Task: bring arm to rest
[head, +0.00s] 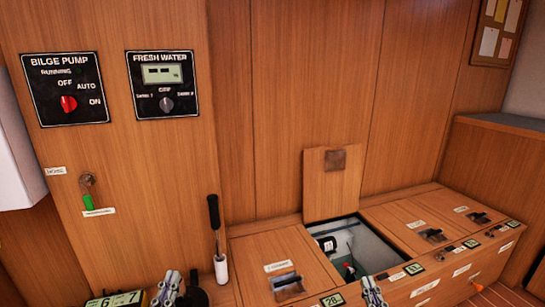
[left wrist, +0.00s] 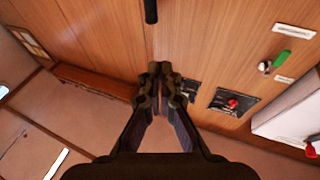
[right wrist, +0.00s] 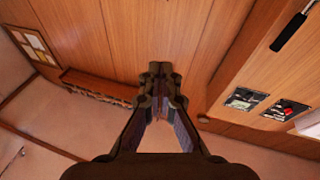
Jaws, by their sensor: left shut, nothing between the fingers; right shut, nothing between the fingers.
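My left gripper (head: 168,287) shows at the bottom edge of the head view, left of centre, in front of the cabinet. My right gripper (head: 373,290) shows at the bottom edge, in front of the bench and its open compartment. In the left wrist view the left gripper's fingertips (left wrist: 160,72) are together with nothing between them. In the right wrist view the right gripper's fingertips (right wrist: 161,72) are also together and empty. Most of both arms lies outside the head view.
A bench (head: 398,238) has an open compartment (head: 365,245) with its lid (head: 333,183) raised. A black-handled brush (head: 217,235) stands beside it. Bilge pump (head: 67,88) and fresh water (head: 162,84) panels are on the left wall. A green-tagged key (head: 88,201) hangs below.

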